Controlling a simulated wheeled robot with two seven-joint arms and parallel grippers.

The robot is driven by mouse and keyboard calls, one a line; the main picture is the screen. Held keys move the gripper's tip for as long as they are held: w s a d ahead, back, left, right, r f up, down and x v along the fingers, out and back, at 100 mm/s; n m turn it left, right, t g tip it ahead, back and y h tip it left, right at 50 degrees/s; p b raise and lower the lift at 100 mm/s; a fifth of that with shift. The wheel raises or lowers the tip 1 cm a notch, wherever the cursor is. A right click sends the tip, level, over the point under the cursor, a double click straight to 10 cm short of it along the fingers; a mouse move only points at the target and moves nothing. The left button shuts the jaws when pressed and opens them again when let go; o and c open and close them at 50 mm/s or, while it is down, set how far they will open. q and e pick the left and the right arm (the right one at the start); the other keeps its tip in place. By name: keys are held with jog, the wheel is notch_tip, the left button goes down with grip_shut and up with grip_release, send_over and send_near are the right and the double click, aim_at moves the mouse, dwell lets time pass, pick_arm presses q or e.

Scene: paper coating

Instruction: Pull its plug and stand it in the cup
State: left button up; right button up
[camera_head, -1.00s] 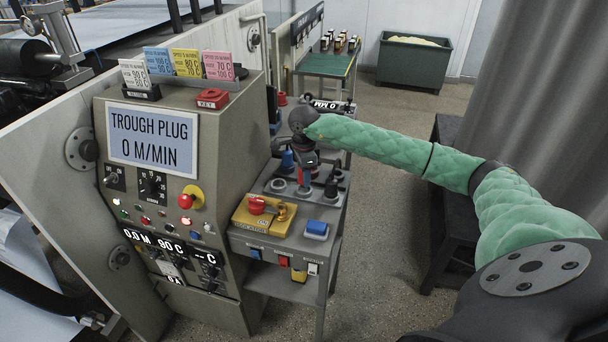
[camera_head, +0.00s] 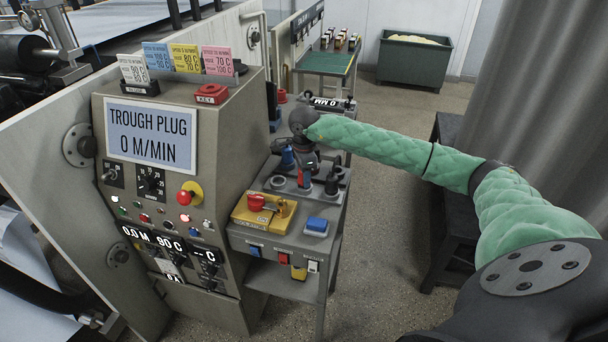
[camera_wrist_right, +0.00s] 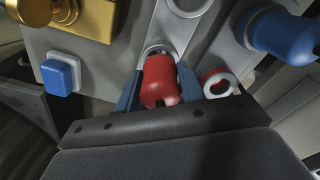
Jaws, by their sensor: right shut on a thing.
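My right gripper (camera_head: 305,172) reaches down over the grey side bench. In the right wrist view its blue-grey fingers (camera_wrist_right: 158,88) are shut on a red plug (camera_wrist_right: 160,80). The red plug also shows in the head view (camera_head: 304,181). Its far end is at a pale metal ring on the bench top; I cannot tell whether it is seated or just clear. A small cup with a white rim and red inside (camera_wrist_right: 217,83) is beside the fingers, to the right. A blue plug (camera_wrist_right: 283,34) stands further right, and in the head view (camera_head: 287,157). My left gripper is not in view.
A yellow isolator box (camera_head: 250,218) with a red knob and brass part is at the bench front, with a blue button (camera_head: 317,224) beside it. A black plug (camera_head: 331,184) stands close to the right. The control panel (camera_head: 151,135) reads "TROUGH PLUG 0 M/MIN".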

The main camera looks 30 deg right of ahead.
jog(key=shift+f+b, duration=0.45)
jog(key=shift+f, duration=0.2)
jog(key=o, duration=1.1)
notch_tip(320, 180, up, 6)
jog(key=b, duration=0.2)
jog(key=shift+r+b, duration=0.1)
jog(key=shift+b, duration=0.2)
jog(key=shift+r, duration=0.8)
